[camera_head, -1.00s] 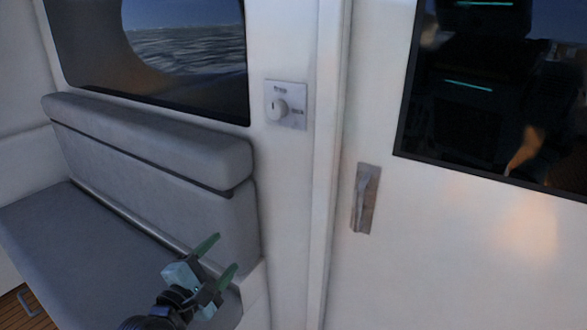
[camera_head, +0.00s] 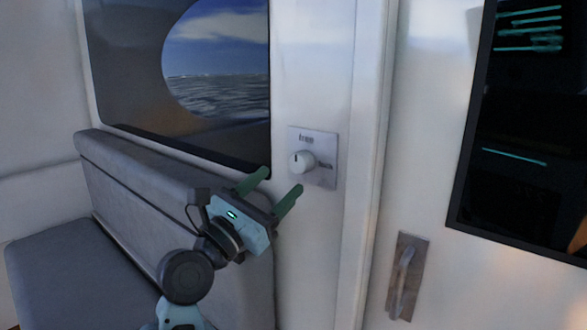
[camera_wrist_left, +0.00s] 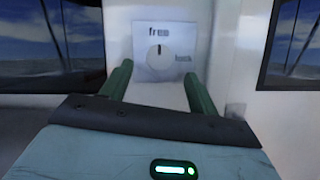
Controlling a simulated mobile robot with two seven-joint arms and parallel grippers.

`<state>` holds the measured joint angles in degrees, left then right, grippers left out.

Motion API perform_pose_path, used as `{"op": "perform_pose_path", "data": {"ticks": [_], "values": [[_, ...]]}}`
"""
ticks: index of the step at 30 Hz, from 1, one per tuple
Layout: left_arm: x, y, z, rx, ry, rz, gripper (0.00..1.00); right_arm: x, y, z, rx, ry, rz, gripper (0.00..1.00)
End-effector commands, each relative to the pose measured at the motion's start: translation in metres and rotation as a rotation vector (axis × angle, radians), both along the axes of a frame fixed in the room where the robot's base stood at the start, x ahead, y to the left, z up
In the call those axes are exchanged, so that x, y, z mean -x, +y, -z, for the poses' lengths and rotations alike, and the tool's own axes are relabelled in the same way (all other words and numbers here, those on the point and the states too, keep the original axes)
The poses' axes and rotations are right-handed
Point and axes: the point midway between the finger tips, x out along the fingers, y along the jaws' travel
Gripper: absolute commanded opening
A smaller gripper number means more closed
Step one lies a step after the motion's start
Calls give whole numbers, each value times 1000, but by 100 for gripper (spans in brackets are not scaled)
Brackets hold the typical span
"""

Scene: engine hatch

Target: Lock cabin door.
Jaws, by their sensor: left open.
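The lock is a round white knob (camera_head: 302,162) on a square metal plate (camera_head: 326,148) on the white wall left of the cabin door (camera_head: 440,120). The left wrist view shows the knob (camera_wrist_left: 159,57) with its dark mark pointing up at the word "free"; another word, seemingly "lock", is at its right. My left gripper (camera_head: 276,184) is open and empty, just below and left of the knob, apart from it. In the left wrist view its green fingers (camera_wrist_left: 158,85) point toward the plate, one on each side of the knob. My right gripper is not in view.
The door has a metal handle (camera_head: 403,275) and a dark window (camera_head: 525,130). A grey padded bench (camera_head: 150,180) stands at the left under a window (camera_head: 215,60) showing the sea. The wall in front of the knob is clear.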

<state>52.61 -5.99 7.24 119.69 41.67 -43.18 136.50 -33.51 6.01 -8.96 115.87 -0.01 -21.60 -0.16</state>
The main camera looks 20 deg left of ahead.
Motion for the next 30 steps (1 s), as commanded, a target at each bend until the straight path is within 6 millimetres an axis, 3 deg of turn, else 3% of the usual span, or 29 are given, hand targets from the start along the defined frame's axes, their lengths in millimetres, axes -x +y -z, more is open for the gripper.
{"op": "perform_pose_path", "data": {"ticks": [9,22,30], "values": [[-38,-15,-17,0,-1,0,60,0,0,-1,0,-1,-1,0],[-47,-19,-21,-1,0,0,60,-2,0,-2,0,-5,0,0],[-47,-19,-20,-1,0,0,26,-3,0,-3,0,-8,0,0]]}}
